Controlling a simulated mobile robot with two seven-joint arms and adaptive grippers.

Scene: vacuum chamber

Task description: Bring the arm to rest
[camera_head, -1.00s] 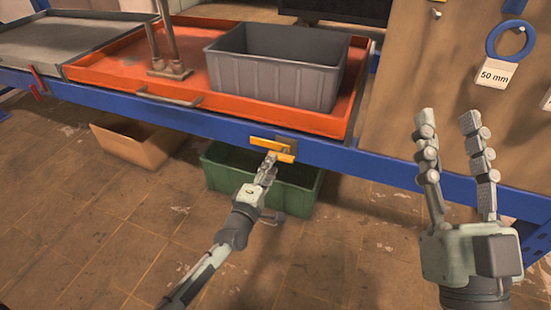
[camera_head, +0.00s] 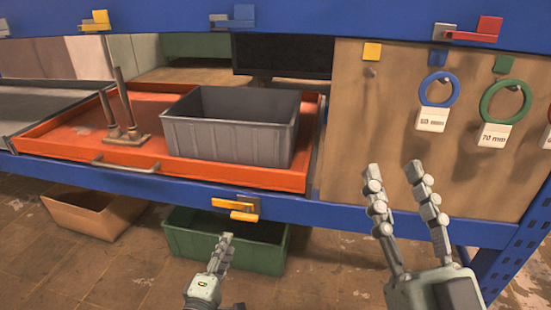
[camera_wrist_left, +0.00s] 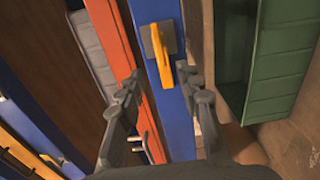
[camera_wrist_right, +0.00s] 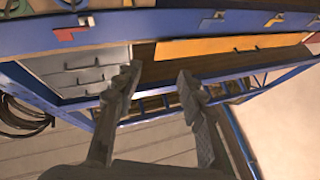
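My left gripper (camera_head: 226,240) is low in the head view, below the yellow latch (camera_head: 237,209) on the blue beam.
An orange tray (camera_head: 60,140) carries a grey bin (camera_head: 225,140) above the blue beam (camera_head: 330,210). A green bin (camera_head: 190,240) and a cardboard box (camera_head: 90,215) sit below. A pegboard (camera_head: 350,120) holds a blue ring (camera_head: 425,97) and a green ring (camera_head: 484,105).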

